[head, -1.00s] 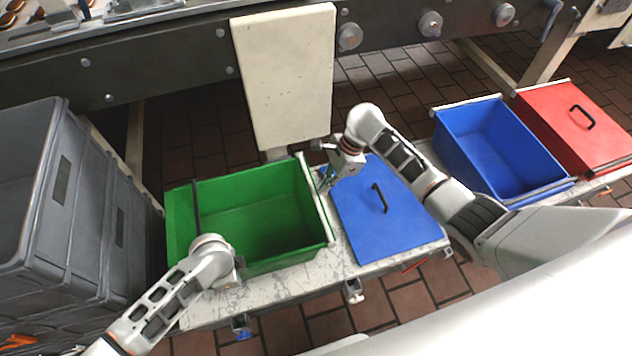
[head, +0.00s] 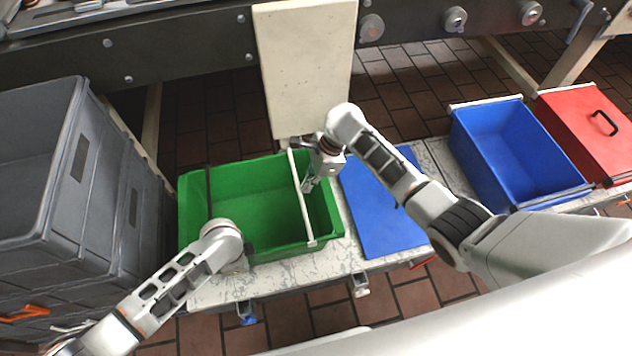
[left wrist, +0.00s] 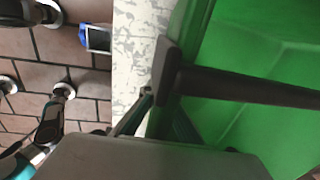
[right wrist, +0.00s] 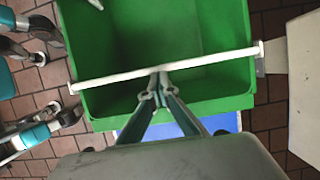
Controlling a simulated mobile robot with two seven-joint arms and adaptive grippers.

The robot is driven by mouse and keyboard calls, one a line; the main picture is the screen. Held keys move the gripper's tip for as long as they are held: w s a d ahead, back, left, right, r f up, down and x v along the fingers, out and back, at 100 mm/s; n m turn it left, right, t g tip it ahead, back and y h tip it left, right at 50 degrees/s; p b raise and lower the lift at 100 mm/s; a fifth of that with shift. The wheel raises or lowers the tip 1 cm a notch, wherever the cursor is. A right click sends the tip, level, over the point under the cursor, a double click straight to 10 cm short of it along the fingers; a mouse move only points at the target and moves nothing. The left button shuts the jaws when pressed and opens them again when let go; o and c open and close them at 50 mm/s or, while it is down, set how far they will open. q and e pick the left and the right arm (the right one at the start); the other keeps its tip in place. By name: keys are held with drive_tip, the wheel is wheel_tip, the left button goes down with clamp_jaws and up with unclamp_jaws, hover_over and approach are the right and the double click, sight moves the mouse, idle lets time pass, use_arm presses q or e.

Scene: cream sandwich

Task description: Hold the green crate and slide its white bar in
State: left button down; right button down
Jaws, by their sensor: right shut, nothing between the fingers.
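The green crate (head: 325,205) stands open on the pale bench. Its white bar (head: 302,205) crosses it front to back, inward from the right rim; it also spans the crate in the right wrist view (right wrist: 110,80). My right gripper (head: 309,184) is shut and empty. Its fingertips (right wrist: 158,92) are low against the bar's middle, on its right side; the right wrist view does not settle exact contact. My left gripper (head: 242,265) is at the crate's front wall, with its fingers (left wrist: 163,112) on either side of the wall, partly hidden by the gripper body. A dark bar (head: 209,190) crosses the crate's left part.
A blue lid (head: 375,215) lies right of the crate, partly under my right arm. A blue crate (head: 510,150) and a red-lidded crate (head: 585,130) stand farther right. Grey crates (head: 95,190) are stacked at left. A cream panel (head: 308,70) rises behind.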

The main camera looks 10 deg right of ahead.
use_arm(q)
drive_tip(key=shift+s+f, duration=0.1)
drive_tip(key=shift+s, duration=0.05)
use_arm(e)
drive_tip(key=shift+s+a+f, duration=0.1)
drive_tip(key=shift+a, duration=0.05)
drive_tip(key=d, duration=0.4)
drive_tip(key=shift+d, duration=0.1)
drive_tip(key=v, duration=1)
use_arm(q)
drive_tip(key=c, duration=2.1)
unclamp_jaws()
drive_tip(key=shift+c, duration=0.2)
